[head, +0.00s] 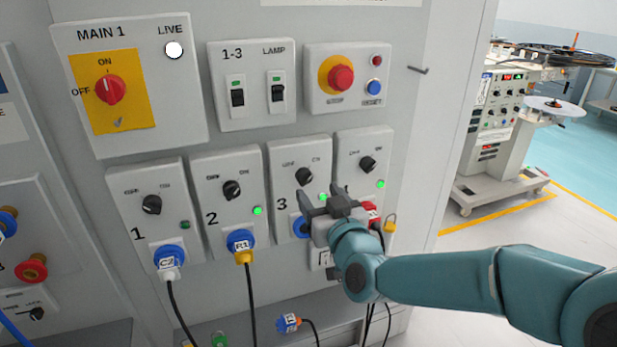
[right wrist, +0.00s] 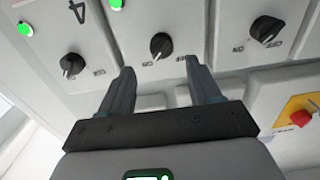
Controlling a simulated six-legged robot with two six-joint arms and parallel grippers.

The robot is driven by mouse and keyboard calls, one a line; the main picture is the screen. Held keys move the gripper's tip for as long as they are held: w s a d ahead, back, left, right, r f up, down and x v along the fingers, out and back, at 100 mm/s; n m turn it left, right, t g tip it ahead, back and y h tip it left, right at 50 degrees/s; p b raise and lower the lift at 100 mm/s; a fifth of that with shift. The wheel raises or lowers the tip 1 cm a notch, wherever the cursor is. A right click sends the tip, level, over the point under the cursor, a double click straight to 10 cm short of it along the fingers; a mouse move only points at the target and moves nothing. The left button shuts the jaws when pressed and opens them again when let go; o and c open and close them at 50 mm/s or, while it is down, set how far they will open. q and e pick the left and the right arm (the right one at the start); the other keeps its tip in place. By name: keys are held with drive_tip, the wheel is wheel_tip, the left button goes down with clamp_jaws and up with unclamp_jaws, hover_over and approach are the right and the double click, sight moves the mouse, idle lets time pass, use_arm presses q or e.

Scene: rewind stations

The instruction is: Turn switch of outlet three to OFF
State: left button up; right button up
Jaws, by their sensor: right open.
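Outlet three is the grey box marked 3 (head: 282,204) in the lower row. Its black rotary switch (head: 303,175) appears turned toward the ON side, and its green lamp (head: 323,197) is lit. My right gripper (head: 322,197) is open and empty in front of this box, below the switch in the picture, and hides part of its socket. In the right wrist view the picture is turned over. The switch of outlet three (right wrist: 161,46) lies ahead, between the lines of the two open fingers (right wrist: 160,66), apart from them. My left gripper is not in view.
Outlets one (head: 152,204) and two (head: 232,189) sit left, outlet four's switch (head: 368,164) right. Above are the main switch (head: 110,89), the lamp box (head: 251,85) and the red stop button (head: 341,78). Black cables hang below. A plug (head: 289,323) lies low.

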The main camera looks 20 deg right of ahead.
sight(307, 180)
drive_tip(key=w, duration=0.4)
drive_tip(key=w+p, duration=0.1)
drive_tip(key=w, duration=0.1)
drive_tip(key=shift+w+a, duration=0.1)
drive_tip(key=shift+a, duration=0.2)
drive_tip(key=c, duration=1)
